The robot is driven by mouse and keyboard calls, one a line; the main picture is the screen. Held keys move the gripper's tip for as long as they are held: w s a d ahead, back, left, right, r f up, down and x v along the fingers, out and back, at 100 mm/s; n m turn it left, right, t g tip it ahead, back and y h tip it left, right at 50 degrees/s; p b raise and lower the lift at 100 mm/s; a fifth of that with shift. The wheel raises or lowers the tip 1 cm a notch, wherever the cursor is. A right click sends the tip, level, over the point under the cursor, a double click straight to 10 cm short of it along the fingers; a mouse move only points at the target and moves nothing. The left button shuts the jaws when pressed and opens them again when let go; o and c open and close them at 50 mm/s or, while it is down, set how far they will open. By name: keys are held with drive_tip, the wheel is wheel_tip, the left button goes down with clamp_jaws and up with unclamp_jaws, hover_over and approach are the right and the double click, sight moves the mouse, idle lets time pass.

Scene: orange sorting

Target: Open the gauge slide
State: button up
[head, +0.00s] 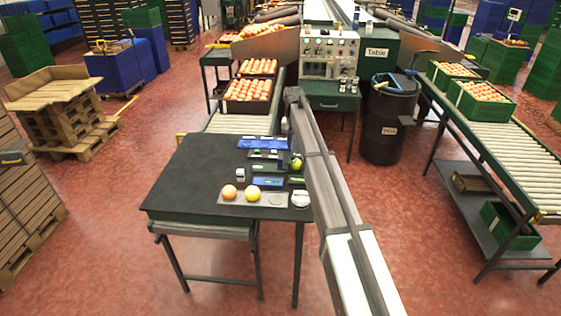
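Small tools lie on the dark table (190,180), but I cannot tell for sure which one is the gauge slide. A dark tool with pale parts (264,155) lies behind a small blue piece (268,182). A longer blue piece (262,143) lies at the table's back edge. I cannot make out whether any slide is open or shut. My arm runs up along the right side of the table, and I cannot make out my gripper.
An orange fruit (229,192) and a yellow fruit (253,194) rest on a grey tray (277,200) at the table's front. A white round object (300,199) and a yellow-green fruit (296,163) are near my arm. The table's left half is clear.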

wheel_tip(320, 180, up, 4)
hover_over(280, 158)
drive_tip(key=shift+n+y, duration=0.3)
drive_tip(key=shift+n, duration=0.1)
wheel_tip(280, 158, down, 14)
drive_tip(key=shift+w+r, duration=0.1)
drive_tip(key=shift+c, duration=0.2)
clamp_jaws()
